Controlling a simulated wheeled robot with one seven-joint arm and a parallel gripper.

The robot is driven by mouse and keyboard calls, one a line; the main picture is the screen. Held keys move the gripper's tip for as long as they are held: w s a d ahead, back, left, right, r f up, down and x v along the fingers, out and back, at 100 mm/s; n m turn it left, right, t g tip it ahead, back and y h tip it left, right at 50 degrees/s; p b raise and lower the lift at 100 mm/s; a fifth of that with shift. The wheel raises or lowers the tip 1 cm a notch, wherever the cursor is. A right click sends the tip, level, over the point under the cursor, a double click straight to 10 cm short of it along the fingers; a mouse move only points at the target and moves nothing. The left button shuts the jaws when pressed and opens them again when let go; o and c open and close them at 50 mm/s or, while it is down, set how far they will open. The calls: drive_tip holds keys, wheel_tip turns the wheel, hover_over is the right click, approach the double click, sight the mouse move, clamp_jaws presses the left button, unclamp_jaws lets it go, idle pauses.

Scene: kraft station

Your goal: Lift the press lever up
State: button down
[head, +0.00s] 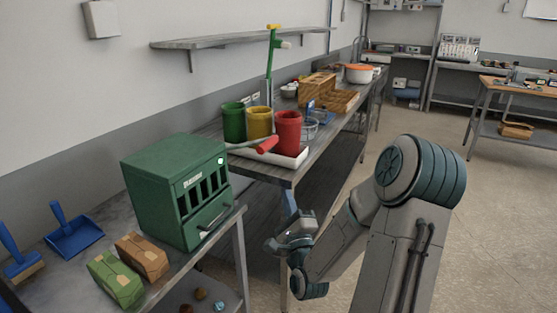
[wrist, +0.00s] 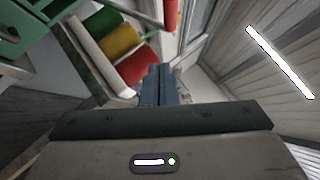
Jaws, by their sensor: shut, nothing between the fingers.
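The lever is a thin grey bar with a red grip (head: 267,145), which shows in the head view in front of the coloured cups. It lies low and slightly tilted, with the grip at its right end. A red rod-like piece (wrist: 171,14) at the top of the wrist view looks like this grip, but I cannot be sure. My gripper (head: 273,246) is below and in front of the grip, beside the table edge, and apart from it. In the wrist view my gripper's fingers (wrist: 158,72) are together and empty.
Green (head: 234,122), yellow (head: 259,122) and red (head: 288,131) cups stand in a white tray (head: 292,161) on the table. A green post (head: 270,75) rises behind them. A green cabinet (head: 160,170) stands at left. The floor to the right is open.

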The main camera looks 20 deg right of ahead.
drive_tip(key=shift+s+d+r+m+h, duration=0.25)
drive_tip(key=shift+s+d+m+h, duration=0.15)
drive_tip(key=shift+m, duration=0.2)
drive_tip(key=a+r+p+x, duration=0.1)
drive_tip(key=p+x, duration=0.3)
drive_tip(key=x, duration=0.8)
drive_tip(key=shift+w+a+r, duration=0.3)
drive_tip(key=shift+a+r, duration=0.05)
drive_tip(key=shift+a, duration=0.35)
